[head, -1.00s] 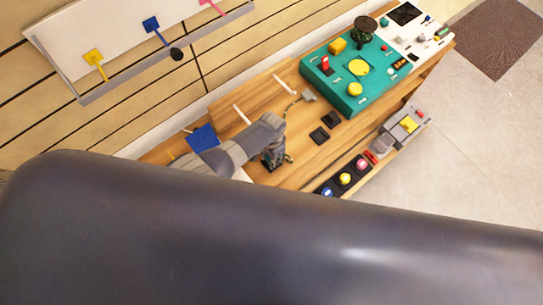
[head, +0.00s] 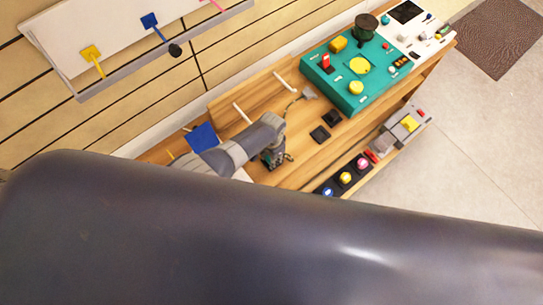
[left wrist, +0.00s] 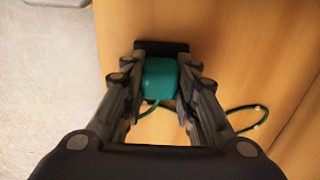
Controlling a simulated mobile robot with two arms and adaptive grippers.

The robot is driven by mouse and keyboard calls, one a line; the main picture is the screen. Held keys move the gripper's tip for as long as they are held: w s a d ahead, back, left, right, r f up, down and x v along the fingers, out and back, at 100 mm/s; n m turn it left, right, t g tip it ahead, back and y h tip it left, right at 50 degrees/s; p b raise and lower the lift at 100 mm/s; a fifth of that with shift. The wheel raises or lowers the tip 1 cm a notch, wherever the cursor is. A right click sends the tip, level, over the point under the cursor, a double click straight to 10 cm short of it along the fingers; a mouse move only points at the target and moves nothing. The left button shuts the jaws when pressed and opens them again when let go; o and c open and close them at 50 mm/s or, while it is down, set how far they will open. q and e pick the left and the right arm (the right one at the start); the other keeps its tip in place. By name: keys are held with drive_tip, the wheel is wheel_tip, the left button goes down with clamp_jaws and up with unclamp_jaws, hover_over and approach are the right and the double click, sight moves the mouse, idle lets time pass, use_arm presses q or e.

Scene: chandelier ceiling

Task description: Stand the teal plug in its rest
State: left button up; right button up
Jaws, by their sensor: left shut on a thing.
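My left gripper (head: 273,157) is low over the wooden bench, left of the teal console. In the left wrist view, my left gripper (left wrist: 160,85) is shut on the teal plug (left wrist: 160,78), with a finger on each side. A thin teal cord (left wrist: 245,108) trails from it across the wood. A black block (left wrist: 161,47) shows just beyond the plug; it may be the rest, and I cannot tell whether the plug touches it. The plug is mostly hidden by the gripper in the head view. My right gripper is not in view.
Two black square pads (head: 320,133) lie on the bench (head: 295,178) right of the gripper. The teal console (head: 347,92) with knobs stands at the back right. A lower strip of coloured buttons (head: 345,178) runs along the front. A blue panel (head: 203,136) is left.

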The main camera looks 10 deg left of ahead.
use_arm(q)
drive_tip(key=shift+f, duration=0.1)
drive_tip(key=o, duration=1)
drive_tip(key=shift+c, duration=1.3)
wheel_tip(320, 180, up, 6)
drive_tip(key=p, duration=0.6)
drive_tip(key=shift+r, duration=0.25)
drive_tip(key=shift+r+p, duration=1.2)
drive_tip(key=shift+r, duration=0.1)
